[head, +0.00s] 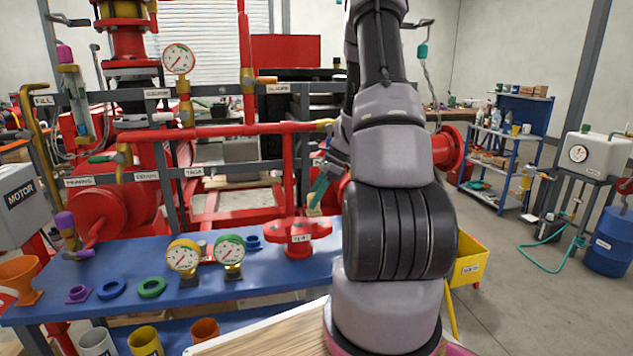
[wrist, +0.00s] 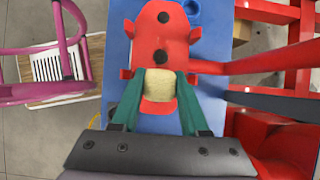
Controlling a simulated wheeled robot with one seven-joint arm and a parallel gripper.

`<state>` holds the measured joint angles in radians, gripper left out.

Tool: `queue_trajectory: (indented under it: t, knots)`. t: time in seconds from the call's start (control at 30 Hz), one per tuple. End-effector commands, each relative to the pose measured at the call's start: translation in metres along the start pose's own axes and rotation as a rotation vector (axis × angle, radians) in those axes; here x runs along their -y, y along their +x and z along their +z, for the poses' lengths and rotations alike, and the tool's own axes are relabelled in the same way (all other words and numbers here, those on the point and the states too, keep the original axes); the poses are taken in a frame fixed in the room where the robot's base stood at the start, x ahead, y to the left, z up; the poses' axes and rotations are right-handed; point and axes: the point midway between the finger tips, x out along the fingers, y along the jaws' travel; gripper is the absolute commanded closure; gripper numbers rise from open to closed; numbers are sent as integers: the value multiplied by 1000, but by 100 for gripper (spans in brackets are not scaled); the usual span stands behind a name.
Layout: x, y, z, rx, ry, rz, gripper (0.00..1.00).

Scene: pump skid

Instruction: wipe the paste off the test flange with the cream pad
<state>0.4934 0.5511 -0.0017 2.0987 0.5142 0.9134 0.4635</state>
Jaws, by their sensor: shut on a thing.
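The red test flange (head: 299,251) stands on the blue bench, with a TEST label on its front. In the wrist view the flange (wrist: 178,35) lies ahead of my fingertips, with dark round spots on its top. I cannot tell whether these are holes or paste. My gripper (head: 317,196) points down over the flange, its teal fingers shut on the cream pad (wrist: 160,83). The gripper (wrist: 160,82) has the pad over the near part of the flange. I cannot tell whether the pad touches it.
Two gauges, yellow-rimmed (head: 183,255) and green-rimmed (head: 230,250), stand left of the flange on the blue bench (head: 130,262). A blue ring (head: 111,290) and a green ring (head: 152,287) lie farther left. Red pipes (wrist: 270,62) run close to the right in the wrist view.

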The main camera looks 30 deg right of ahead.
Motion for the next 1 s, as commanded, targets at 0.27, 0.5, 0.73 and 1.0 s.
queue_trajectory:
  t: [0.27,0.5,0.73,1.0]
  knots:
    - [-2,-21,14,-1,0,-1,100]
    - [-3,-38,27,0,-1,0,100]
    - [-4,-44,31,0,1,1,100]
    - [-4,-43,31,0,1,1,100]
